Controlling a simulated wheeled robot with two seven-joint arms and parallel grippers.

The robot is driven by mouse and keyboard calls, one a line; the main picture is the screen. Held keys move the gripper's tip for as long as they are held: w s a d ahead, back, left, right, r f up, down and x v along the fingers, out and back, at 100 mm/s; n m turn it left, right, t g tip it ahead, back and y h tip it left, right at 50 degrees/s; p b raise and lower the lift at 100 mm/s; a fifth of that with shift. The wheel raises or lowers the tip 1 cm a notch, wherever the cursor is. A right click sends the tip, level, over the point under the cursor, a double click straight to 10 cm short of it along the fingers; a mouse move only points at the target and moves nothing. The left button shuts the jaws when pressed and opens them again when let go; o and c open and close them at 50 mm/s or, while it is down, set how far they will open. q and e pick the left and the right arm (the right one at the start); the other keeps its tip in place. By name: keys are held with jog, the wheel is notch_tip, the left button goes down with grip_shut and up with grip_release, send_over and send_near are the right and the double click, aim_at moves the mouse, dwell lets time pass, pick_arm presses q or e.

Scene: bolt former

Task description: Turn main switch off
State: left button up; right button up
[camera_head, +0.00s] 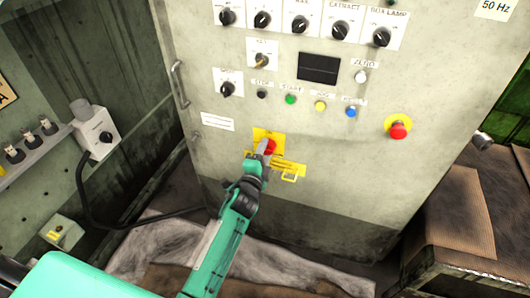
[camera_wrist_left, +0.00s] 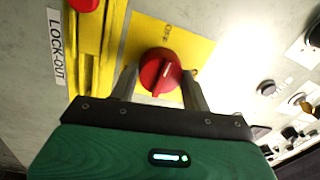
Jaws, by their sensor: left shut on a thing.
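The main switch is a red rotary knob (camera_head: 270,146) on a yellow plate (camera_head: 262,134), low on the front of the grey cabinet. My left gripper (camera_head: 263,149) reaches up to it from below and covers part of it. In the left wrist view the red knob (camera_wrist_left: 160,70) sits between the two fingers of my left gripper (camera_wrist_left: 159,82), one on each side. The gripper is shut on the knob. A yellow lock-out bracket (camera_head: 289,170) is just beside the switch. My right gripper is not in view.
Above the switch are several black selector knobs (camera_head: 262,19), small coloured buttons (camera_head: 320,106) and a dark display (camera_head: 318,68). A red emergency stop (camera_head: 398,131) is to the right. A metal door handle (camera_head: 180,84) sticks out on the left.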

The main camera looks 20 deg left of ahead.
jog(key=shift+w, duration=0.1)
pick_arm(q)
jog(key=o, duration=1)
jog(key=shift+c, duration=0.2)
jog(key=s+f, duration=0.1)
jog(key=s, duration=1.2)
jog(key=shift+s+a, duration=0.25)
jog(key=shift+s, duration=0.15)
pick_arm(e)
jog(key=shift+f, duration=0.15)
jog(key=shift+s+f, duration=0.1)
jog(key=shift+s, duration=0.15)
